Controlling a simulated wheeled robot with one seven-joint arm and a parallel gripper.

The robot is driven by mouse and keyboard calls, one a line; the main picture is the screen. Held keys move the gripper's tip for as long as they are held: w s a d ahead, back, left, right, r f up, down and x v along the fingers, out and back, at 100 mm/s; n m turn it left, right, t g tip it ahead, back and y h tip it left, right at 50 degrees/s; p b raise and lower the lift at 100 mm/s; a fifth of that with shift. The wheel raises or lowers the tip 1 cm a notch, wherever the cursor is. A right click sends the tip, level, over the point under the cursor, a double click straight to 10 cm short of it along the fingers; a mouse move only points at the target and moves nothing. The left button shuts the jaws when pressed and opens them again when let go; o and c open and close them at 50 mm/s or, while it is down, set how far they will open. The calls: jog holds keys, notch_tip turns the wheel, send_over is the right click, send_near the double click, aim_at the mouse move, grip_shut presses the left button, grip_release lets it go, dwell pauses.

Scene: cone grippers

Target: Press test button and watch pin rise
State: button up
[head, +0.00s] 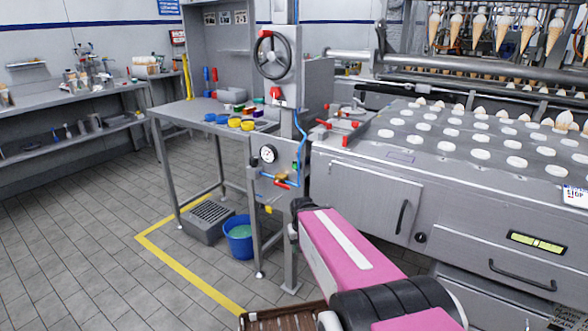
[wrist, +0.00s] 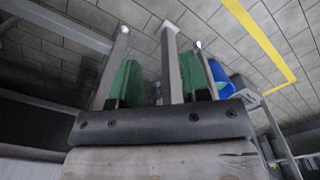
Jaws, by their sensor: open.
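A grey panel with a round white gauge (head: 268,154) stands on the post at the middle of the head view. A small green part (head: 295,166) shows at the panel's right edge; I cannot tell if it is the test button. A red-handled brass valve (head: 282,178) sits below the gauge. I cannot make out a pin. My gripper (wrist: 160,78) shows in the wrist view with two green fingers apart and nothing held between them. A grey leg (wrist: 172,60) shows beyond the gap. In the head view my pink arm reaches toward the post, and the fingers are hidden.
A blue bucket (head: 239,238) and a grey grated box (head: 207,221) stand on the floor behind the panel. A steel workbench (head: 172,112) is at left. A large cone machine (head: 367,193) fills the right. Tiled floor inside a yellow line (head: 180,272) is mostly clear.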

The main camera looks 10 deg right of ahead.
jog(key=shift+c, duration=0.3)
grip_shut()
dwell(1.5)
